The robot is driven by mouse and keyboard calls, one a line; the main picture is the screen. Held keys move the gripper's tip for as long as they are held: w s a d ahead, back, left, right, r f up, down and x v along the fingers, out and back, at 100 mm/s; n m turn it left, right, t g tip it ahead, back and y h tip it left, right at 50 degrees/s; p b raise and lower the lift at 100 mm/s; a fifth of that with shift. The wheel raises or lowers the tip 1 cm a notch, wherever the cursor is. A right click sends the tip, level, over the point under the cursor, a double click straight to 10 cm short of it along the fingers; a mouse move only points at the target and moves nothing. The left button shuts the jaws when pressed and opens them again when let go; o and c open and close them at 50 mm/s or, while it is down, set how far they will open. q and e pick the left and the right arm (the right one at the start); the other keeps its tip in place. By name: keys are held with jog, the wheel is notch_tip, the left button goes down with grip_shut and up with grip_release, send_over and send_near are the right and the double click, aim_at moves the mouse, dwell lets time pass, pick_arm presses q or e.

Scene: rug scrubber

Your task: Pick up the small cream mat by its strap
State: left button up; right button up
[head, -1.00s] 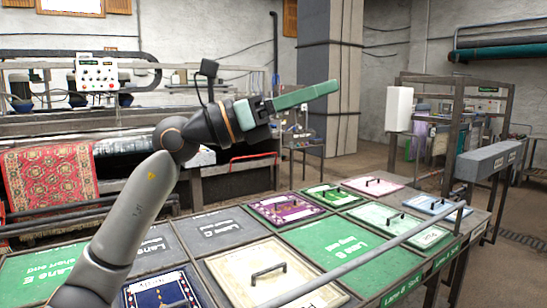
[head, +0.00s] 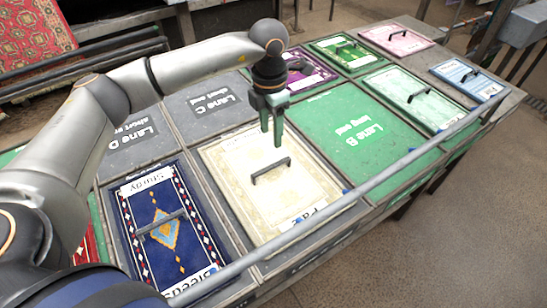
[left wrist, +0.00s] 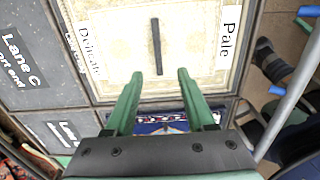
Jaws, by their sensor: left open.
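The small cream mat (head: 235,175) lies flat in a lane of the table, in the middle of the head view. Its dark strap (head: 270,170) stands up as a low handle at the mat's centre. In the left wrist view the mat (left wrist: 190,55) fills the upper middle, with the strap (left wrist: 156,46) running up and down the picture. My left gripper (head: 272,141) points down above the mat, close to the strap. In the left wrist view its green fingers (left wrist: 157,75) are apart with nothing between them, and the strap lies beyond their tips. My right gripper is out of view.
A navy mat (head: 190,245) with its own strap lies left of the cream one. The green Lane B panel (head: 350,125) is bare on the right. Purple, green, pink and blue mats lie farther back. A grey rail (head: 390,165) runs along the table's front edge.

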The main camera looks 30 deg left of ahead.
pick_arm(q)
send_over(272, 165)
jog(key=s, duration=0.1)
notch_tip(272, 165, down, 6)
jog(key=shift+f+p, duration=0.25)
jog(key=shift+p, duration=0.1)
jog(key=shift+w+f+p, duration=0.2)
jog(key=shift+f+p, duration=0.05)
jog(key=shift+f, duration=1.25)
jog(key=shift+w+f+p, duration=0.15)
jog(key=shift+f+p, duration=0.05)
jog(key=shift+f, duration=1.3)
grip_shut()
jog(key=shift+r, duration=0.1)
